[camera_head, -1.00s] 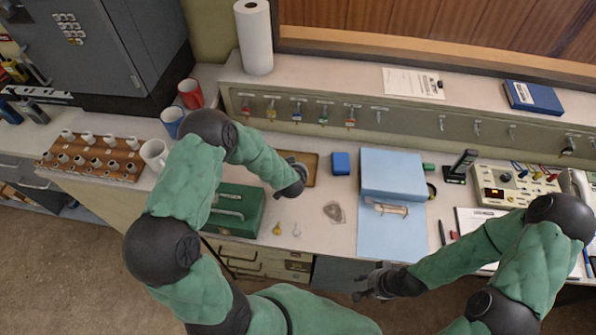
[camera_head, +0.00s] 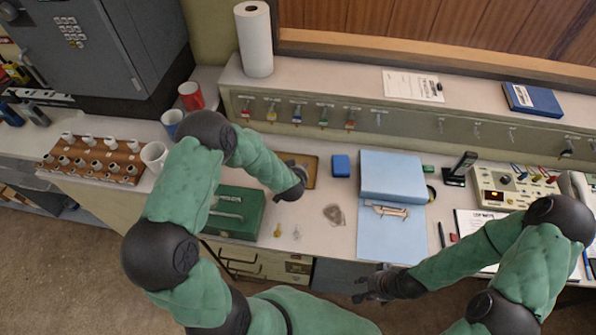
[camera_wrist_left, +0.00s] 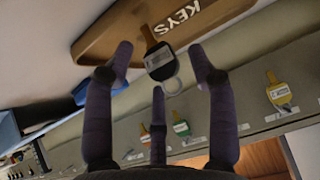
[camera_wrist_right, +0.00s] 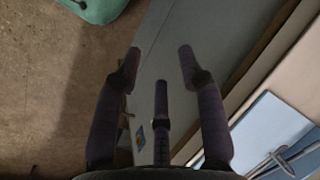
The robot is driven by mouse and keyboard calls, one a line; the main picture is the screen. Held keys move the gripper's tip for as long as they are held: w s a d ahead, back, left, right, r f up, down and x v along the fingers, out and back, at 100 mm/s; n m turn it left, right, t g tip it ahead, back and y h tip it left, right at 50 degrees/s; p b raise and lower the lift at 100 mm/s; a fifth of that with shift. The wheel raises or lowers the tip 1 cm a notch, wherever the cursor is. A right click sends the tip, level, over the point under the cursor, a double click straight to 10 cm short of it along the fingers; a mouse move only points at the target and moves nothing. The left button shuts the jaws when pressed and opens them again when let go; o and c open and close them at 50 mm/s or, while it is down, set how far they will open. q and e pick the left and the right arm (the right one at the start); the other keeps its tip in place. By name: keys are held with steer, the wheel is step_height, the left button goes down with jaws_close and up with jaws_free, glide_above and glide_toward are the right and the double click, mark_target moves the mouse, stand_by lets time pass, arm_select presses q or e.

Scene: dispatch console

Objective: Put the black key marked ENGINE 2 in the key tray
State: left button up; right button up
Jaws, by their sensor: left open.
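The brown key tray (camera_head: 313,172), marked KEYS, lies on the desk against the back ledge. It also shows in the left wrist view (camera_wrist_left: 115,38). My left gripper (camera_head: 291,164) is over the tray's left part, its fingers spread. A black key tag (camera_wrist_left: 157,58) with a pale label and ring shows between those fingers in the left wrist view (camera_wrist_left: 160,62), overlapping the tray's edge. Its label is too small to read, and I cannot tell whether it touches the tray. My right gripper (camera_head: 366,285) is open and empty in front of the desk; it also shows in the right wrist view (camera_wrist_right: 160,68).
Several coloured keys hang on the ledge hooks (camera_head: 297,112). A green box (camera_head: 232,214) stands left of the tray, a blue block (camera_head: 340,165) right of it. A yellow key (camera_head: 277,230) lies near the front edge. A blue folder (camera_head: 392,176) lies further right.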

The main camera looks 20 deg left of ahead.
arm_select(q)
steer(key=p+v, duration=0.2)
steer(key=v, duration=0.9)
steer(key=shift+p, duration=0.4)
arm_select(e)
step_height(320, 180, up, 3)
steer(key=shift+r, duration=0.1)
